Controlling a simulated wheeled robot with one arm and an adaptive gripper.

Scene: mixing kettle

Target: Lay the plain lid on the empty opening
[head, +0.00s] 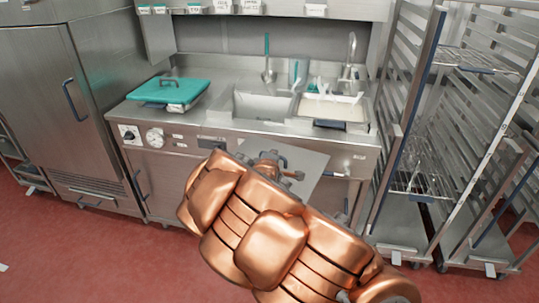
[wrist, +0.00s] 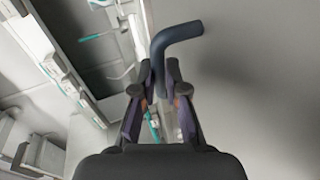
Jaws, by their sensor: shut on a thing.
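The plain lid is a flat grey metal sheet (head: 312,164), held tilted in front of the counter. It fills the right side of the wrist view (wrist: 255,80). Its dark bent handle (wrist: 180,36) sits between the fingertips of my gripper (wrist: 160,76), which is shut on it. In the head view my gripper (head: 272,164) is partly hidden by my copper-coloured arm. The empty opening (head: 262,105) is a rectangular well in the steel counter, beyond and above the lid in the picture. The lid is apart from it.
Right of the empty opening is a well with pale contents (head: 332,108) and utensils. A teal lid (head: 168,92) lies on the counter's left. A tall rack (head: 415,130) stands at the right and a steel cabinet (head: 95,110) at the left. A shelf (head: 270,8) hangs above.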

